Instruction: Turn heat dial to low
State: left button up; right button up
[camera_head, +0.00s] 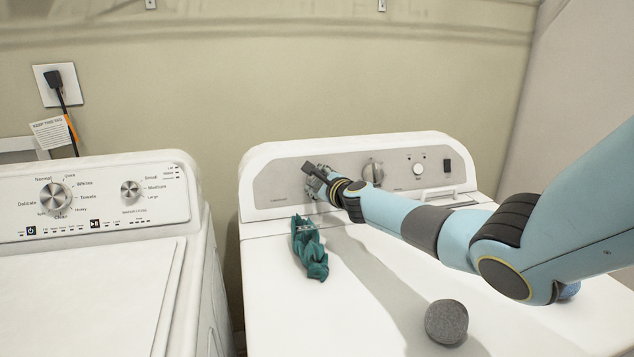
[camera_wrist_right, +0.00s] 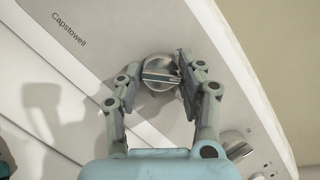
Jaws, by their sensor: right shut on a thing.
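The right-hand machine's control panel (camera_head: 285,182) has a silver dial at its left, mostly hidden behind my right gripper (camera_head: 316,182) in the head view. In the right wrist view this dial (camera_wrist_right: 160,72) sits between the fingertips of my right gripper (camera_wrist_right: 160,80), which is shut on it. Its raised grip bar lies roughly across the picture. I cannot read its setting marks. A second silver dial (camera_head: 373,170) stands to the right on the same panel, free of the gripper; it also shows in the wrist view (camera_wrist_right: 236,145). My left gripper is not in view.
A crumpled teal cloth (camera_head: 309,248) and a grey ball (camera_head: 446,322) lie on the machine's white top (camera_head: 360,320). A blue thing (camera_head: 569,290) is partly hidden behind my arm. A small knob (camera_head: 419,169) and black switch (camera_head: 447,166) are farther right. A washer (camera_head: 90,290) stands left.

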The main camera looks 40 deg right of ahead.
jog(key=o, duration=1.2)
jog(key=shift+c, duration=0.2)
